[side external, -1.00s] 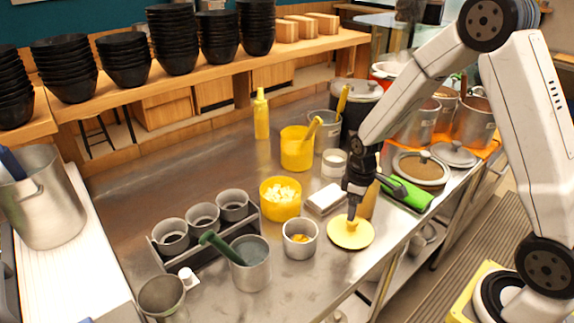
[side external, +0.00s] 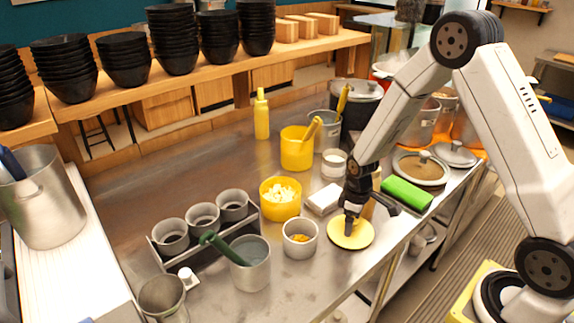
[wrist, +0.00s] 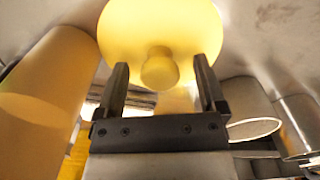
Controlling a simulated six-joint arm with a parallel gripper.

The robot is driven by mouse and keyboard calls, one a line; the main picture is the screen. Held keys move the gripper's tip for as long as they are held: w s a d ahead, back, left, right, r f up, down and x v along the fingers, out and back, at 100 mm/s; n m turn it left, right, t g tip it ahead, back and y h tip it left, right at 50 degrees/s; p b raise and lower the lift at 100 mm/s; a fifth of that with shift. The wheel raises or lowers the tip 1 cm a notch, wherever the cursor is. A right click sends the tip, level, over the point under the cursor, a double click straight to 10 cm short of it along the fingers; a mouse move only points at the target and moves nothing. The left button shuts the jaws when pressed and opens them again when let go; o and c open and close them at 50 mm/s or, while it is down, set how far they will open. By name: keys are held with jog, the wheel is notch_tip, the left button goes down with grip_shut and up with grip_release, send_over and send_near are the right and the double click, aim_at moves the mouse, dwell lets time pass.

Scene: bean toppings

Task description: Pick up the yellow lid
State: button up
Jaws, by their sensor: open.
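The yellow lid (side external: 351,235) is a round disc lying flat on the steel counter, near its front edge. Its knob (wrist: 160,70) shows in the wrist view, ahead of and between my two fingers. My gripper (side external: 350,224) is directly over the lid in the side view, fingers pointing down around the knob's position. In the wrist view my gripper (wrist: 162,85) is open, with one finger on each side of the knob and a gap to both. The knob is mostly hidden by the fingers in the side view.
A yellow tub of white cubes (side external: 280,199), a small metal cup (side external: 300,240) and a white block (side external: 324,199) stand left of the lid. A green block (side external: 407,193) lies to the right. A tan cylinder (wrist: 45,90) is close to the left finger in the wrist view.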

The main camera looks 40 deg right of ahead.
dwell(0.4)
jog(key=c, duration=1)
jog(key=shift+r, duration=0.15)
jog(key=shift+r, duration=0.75)
jog(key=shift+s+a+r, duration=0.35)
jog(key=shift+s+r, duration=1.5)
jog(key=shift+s, duration=0.45)
jog(key=shift+s+a+r, duration=0.3)
jog(key=shift+s+r, duration=1.6)
jog(key=shift+s, duration=0.45)
jog(key=shift+s+a+r, duration=0.35)
jog(key=shift+s+r, duration=1.5)
jog(key=shift+s, duration=0.45)
